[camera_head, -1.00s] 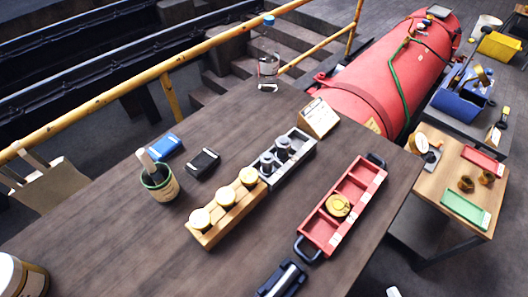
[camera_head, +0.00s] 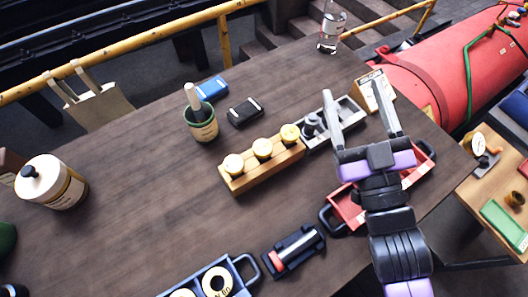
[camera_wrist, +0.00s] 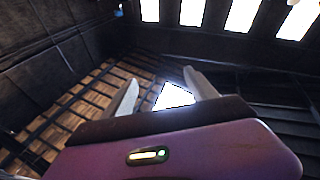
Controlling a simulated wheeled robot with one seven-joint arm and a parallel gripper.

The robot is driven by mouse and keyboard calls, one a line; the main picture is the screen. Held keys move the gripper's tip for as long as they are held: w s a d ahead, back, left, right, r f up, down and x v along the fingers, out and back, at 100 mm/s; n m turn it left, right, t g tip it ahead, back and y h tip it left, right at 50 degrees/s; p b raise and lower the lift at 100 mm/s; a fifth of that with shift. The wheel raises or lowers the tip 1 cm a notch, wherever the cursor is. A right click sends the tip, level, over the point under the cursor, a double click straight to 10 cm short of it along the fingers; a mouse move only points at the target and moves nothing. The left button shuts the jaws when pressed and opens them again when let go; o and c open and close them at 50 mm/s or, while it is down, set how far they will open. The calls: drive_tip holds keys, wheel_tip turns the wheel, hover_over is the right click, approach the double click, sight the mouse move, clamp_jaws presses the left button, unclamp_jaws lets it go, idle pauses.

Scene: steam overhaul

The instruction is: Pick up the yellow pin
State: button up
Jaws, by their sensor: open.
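No thing is clearly recognisable as a yellow pin. A wooden block (camera_head: 262,169) on the dark table holds three pieces with pale yellow round tops (camera_head: 263,148); whether any is a pin, I cannot tell. My gripper (camera_head: 357,88) is open and empty, raised above the table to the right of the block. Its fingers point up and away, and they also show in the wrist view (camera_wrist: 160,78) against the walls and windows. My arm hides much of the red tray (camera_head: 347,209) and part of the grey tray (camera_head: 350,106).
A blue tray (camera_head: 240,284) and a black device (camera_head: 294,250) sit near the front. A green pot (camera_head: 202,125), a blue box (camera_head: 212,88) and a black box (camera_head: 245,112) stand behind the block. A card (camera_head: 366,90) stands at the right.

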drive_tip(key=w+a+r+m+g+h+b, duration=0.1)
drive_tip(key=w+r+m+g+h, duration=0.3)
drive_tip(key=w+m, duration=0.5)
drive_tip(key=w+a+r+m+g+h, duration=0.1)
drive_tip(key=w+a+r+m+h, duration=0.15)
drive_tip(key=w+m+h, duration=0.45)
drive_tip(key=m+g+y, duration=0.6)
drive_tip(key=m+g, duration=0.9)
hover_over(263, 147)
drive_tip(key=f, duration=1)
drive_tip(key=f+b, duration=0.1)
drive_tip(key=f, duration=0.4)
drive_tip(key=shift+w+a+f, duration=0.25)
drive_tip(key=shift+f, duration=0.15)
drive_tip(key=shift+s+a+m+g, duration=0.1)
drive_tip(key=shift+s+m+g, duration=0.2)
drive_tip(key=shift+m, duration=0.1)
drive_tip(key=shift+d+f+p, duration=0.2)
drive_tip(key=shift+f+p, duration=0.25)
drive_tip(key=shift+f, duration=1.55)
drive_tip(key=shift+d+f+p, duration=0.15)
drive_tip(key=shift+f+p, duration=0.3)
drive_tip(key=shift+f, duration=1.5)
drive_tip(key=shift+c, duration=0.5)
